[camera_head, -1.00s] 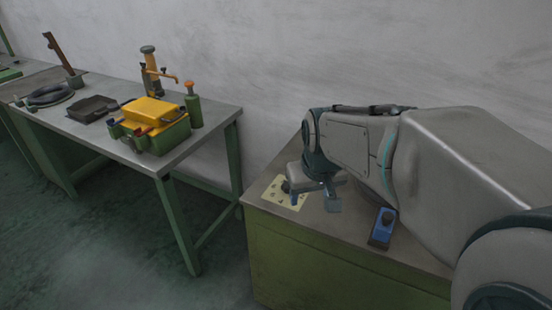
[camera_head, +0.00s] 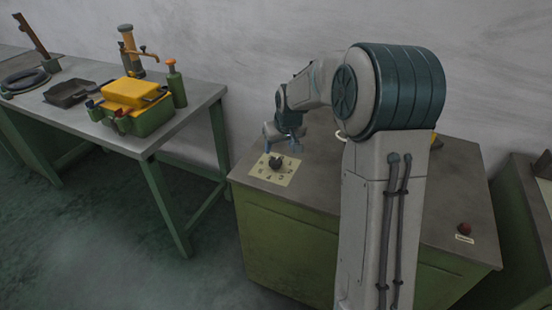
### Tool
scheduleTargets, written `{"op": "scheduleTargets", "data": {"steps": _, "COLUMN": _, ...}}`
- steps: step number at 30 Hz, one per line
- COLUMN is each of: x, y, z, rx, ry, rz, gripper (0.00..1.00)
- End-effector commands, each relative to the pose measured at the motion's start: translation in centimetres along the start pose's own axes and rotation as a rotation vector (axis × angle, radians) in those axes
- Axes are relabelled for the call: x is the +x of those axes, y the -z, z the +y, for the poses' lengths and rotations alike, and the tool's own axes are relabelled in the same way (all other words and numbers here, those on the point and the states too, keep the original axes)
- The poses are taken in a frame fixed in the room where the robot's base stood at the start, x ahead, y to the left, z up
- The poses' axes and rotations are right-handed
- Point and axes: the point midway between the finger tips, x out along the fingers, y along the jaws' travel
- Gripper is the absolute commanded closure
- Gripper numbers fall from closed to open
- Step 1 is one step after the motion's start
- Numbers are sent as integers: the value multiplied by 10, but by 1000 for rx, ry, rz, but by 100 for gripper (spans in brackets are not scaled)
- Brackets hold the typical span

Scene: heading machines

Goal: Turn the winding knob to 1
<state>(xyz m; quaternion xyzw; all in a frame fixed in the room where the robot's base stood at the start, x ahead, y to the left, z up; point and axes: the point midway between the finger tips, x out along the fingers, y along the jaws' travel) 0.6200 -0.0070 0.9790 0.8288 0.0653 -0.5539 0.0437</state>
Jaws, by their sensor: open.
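The winding knob (camera_head: 275,163) is a small dark knob on a pale yellow marked plate (camera_head: 262,174). The plate lies at the left end of the top of the green cabinet (camera_head: 290,238). The marks around the knob are too small to read, so its setting cannot be told. My gripper (camera_head: 283,143) is open, just behind and above the knob, and appears apart from it. Nothing shows between its jaws.
My arm hides the middle of the cabinet top. A red button (camera_head: 464,228) with a pale label sits at its right. A grey table (camera_head: 190,112) at the left holds a yellow and green toolbox (camera_head: 150,118), a dark tray (camera_head: 70,93) and a green bottle (camera_head: 175,88).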

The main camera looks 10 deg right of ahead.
Motion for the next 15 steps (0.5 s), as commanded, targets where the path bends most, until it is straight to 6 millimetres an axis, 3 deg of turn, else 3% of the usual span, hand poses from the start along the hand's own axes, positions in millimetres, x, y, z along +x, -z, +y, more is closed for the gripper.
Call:
{"op": "scheduleTargets", "data": {"steps": 6, "x": 43, "y": -1, "z": -1, "rx": -1, "ry": 2, "rz": -4, "gripper": 41}}
{"op": "scheduleTargets", "data": {"steps": 15, "x": 83, "y": 0, "z": 0, "rx": -1, "ry": 0, "rz": -1, "gripper": 41}}
